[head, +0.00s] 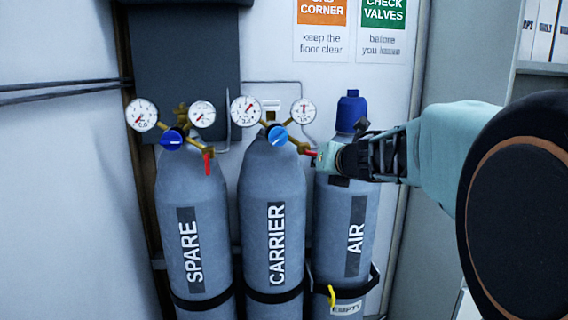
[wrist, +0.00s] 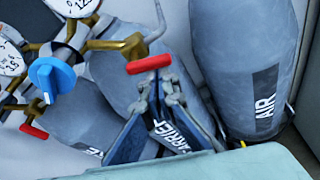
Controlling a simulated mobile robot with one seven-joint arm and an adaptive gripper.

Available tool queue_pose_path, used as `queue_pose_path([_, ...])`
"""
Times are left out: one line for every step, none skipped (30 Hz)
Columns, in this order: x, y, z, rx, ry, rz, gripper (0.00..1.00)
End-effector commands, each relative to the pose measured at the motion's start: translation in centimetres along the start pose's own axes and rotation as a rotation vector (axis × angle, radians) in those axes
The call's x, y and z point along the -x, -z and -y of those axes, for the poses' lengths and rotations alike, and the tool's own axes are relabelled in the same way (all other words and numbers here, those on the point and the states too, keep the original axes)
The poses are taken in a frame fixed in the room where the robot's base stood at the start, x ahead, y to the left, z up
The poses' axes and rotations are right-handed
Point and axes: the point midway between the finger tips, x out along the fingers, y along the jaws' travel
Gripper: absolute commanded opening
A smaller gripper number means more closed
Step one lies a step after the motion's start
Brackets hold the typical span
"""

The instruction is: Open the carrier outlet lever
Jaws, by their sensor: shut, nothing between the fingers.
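The carrier cylinder (head: 272,190) stands in the middle, with a brass regulator, two gauges and a light blue knob (head: 278,136). Its red outlet lever (head: 311,153) shows as a small red piece beside my gripper tip, partly hidden in the head view. In the wrist view the red lever (wrist: 149,64) lies nearly level at the end of the brass outlet, just beyond the fingertips. My gripper (head: 325,157) comes in from the right, in front of the air cylinder. In the wrist view its fingers (wrist: 158,84) are shut and empty; whether they touch the lever is unclear.
The spare cylinder (head: 192,200) stands left, its red lever (head: 207,163) hanging down. The air cylinder (head: 345,210) with a blue cap (head: 351,109) stands right, close behind my gripper. Gauges crowd the space above the carrier knob. A cabinet wall is at the right.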

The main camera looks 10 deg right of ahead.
Motion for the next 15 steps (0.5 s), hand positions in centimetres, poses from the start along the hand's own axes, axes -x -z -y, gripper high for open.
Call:
queue_pose_path([0.0,0.0,-0.2,0.0,-0.001,0.0,0.0])
queue_pose_path([0.0,-0.1,-0.3,0.0,-0.001,0.0,0.0])
queue_pose_path([0.1,-0.1,-0.4,-0.001,-0.002,0.0,0.0])
queue_pose_path([0.1,-0.1,-0.5,-0.001,-0.002,-0.001,0.0])
queue_pose_path([0.1,-0.2,-0.7,-0.001,-0.002,-0.001,0.0])
queue_pose_path([0.1,-0.2,-0.9,-0.001,-0.003,-0.001,0.0])
queue_pose_path([0.1,-0.3,-1.0,-0.001,-0.003,-0.001,0.0])
queue_pose_path([0.1,-0.3,-1.2,-0.001,-0.003,0.0,0.0])
queue_pose_path([0.1,-0.3,-1.4,-0.001,-0.002,0.0,0.0])
queue_pose_path([0.1,-0.4,-1.5,-0.001,-0.002,0.0,0.0])
queue_pose_path([0.1,-0.4,-1.6,-0.001,-0.002,0.0,0.0])
queue_pose_path([0.1,-0.4,-1.6,-0.001,-0.003,0.001,0.0])
queue_pose_path([0.1,-0.4,-1.7,-0.001,-0.003,0.001,0.0])
queue_pose_path([0.1,-0.4,-1.7,-0.001,-0.003,0.001,0.0])
queue_pose_path([0.1,-0.4,-1.7,-0.001,-0.003,0.001,0.0])
